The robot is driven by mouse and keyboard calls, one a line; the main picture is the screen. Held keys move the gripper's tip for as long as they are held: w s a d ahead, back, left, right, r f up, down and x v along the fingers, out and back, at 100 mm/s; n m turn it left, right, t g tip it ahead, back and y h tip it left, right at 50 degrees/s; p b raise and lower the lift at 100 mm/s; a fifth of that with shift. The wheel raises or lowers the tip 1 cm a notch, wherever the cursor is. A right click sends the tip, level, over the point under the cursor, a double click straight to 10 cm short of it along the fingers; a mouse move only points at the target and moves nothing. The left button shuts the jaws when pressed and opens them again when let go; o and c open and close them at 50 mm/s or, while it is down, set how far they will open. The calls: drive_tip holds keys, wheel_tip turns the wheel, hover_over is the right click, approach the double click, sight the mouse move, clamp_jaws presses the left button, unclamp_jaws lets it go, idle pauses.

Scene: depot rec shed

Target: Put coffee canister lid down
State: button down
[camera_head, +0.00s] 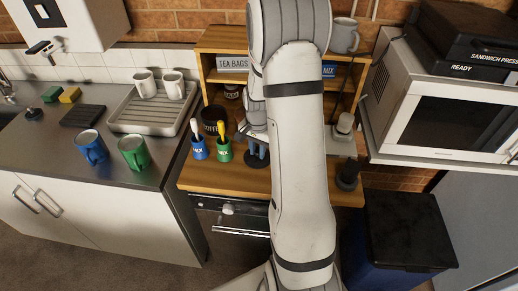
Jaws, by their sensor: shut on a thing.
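My gripper (257,147) is partly hidden behind my arm, low over the wooden shelf unit's front board. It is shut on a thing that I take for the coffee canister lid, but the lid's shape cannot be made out. A dark blue form (258,158) shows just below the gripper; I cannot tell what it is. A dark canister with pale lettering (213,121) stands on the board to the left of the gripper. Whether it is the coffee canister is not clear.
A blue cup (198,149) and a green cup (223,151), each with a utensil, stand left of the gripper. The wooden unit (196,181) has side walls and an upper shelf. A dark grinder-like object (348,175) stands at right. Some bare board shows at front left.

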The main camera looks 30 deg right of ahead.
sight(258, 152)
drive_tip(key=c, duration=1.2)
unclamp_jaws()
drive_tip(key=shift+c, duration=0.2)
wheel_tip(258, 152, up, 12)
drive_tip(key=s+a+r+n+t, duration=0.1)
drive_tip(key=s+a+r+n, duration=0.3)
drive_tip(key=s, duration=0.5)
drive_tip(key=s+a+r+n+t, duration=0.2)
drive_tip(key=s+a+r+n, duration=0.2)
drive_tip(key=s+a+n, duration=0.3)
drive_tip(key=shift+s+a+r+b, duration=0.2)
drive_tip(key=shift+s+a+b, duration=0.1)
drive_tip(key=shift+s+a, duration=1.2)
drive_tip(key=shift+s+d, duration=0.25)
drive_tip(key=shift+d, duration=0.05)
